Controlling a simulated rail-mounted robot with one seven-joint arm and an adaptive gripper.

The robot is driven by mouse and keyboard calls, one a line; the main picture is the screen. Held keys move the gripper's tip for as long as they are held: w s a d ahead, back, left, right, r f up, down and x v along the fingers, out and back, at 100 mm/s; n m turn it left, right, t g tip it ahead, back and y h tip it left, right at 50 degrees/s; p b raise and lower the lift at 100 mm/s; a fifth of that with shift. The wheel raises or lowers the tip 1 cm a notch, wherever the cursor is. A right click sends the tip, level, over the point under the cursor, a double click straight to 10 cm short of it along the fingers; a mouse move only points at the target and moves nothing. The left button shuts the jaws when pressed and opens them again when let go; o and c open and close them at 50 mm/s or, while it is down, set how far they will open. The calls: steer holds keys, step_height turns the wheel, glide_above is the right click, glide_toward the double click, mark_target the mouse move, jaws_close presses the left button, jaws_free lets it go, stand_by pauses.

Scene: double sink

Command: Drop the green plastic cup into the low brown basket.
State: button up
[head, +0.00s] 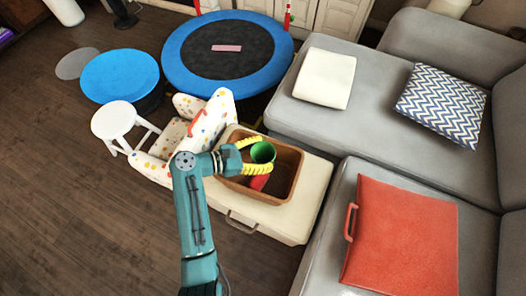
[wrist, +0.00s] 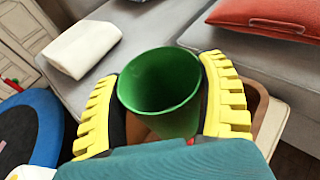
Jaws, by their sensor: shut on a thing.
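The green plastic cup (head: 263,153) is upright between the yellow fingers of my gripper (head: 256,154). In the wrist view the cup (wrist: 162,88) has its open mouth toward the camera, and my gripper (wrist: 165,95) is shut on its sides. The low brown basket (head: 290,177) stands on a cream chest, and the cup is over it in the head view. A red thing (head: 259,182) shows below the cup, inside the basket. The wrist view shows only parts of the basket rim (wrist: 258,105) behind the cup and fingers. How high the cup is above the basket floor I cannot tell.
The cream chest (head: 314,202) stands against a grey sofa (head: 375,110) on the right. A spotted child's chair (head: 160,140) is close on the left. A trampoline (head: 190,75), a blue stool (head: 120,72) and a white stool (head: 112,120) stand farther off. The lower-left floor is clear.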

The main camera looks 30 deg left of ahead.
steer(key=shift+r, duration=0.1)
steer(key=o, duration=1.1)
steer(key=v, duration=1.2)
steer(key=shift+r, duration=0.1)
steer(key=shift+d, duration=0.1)
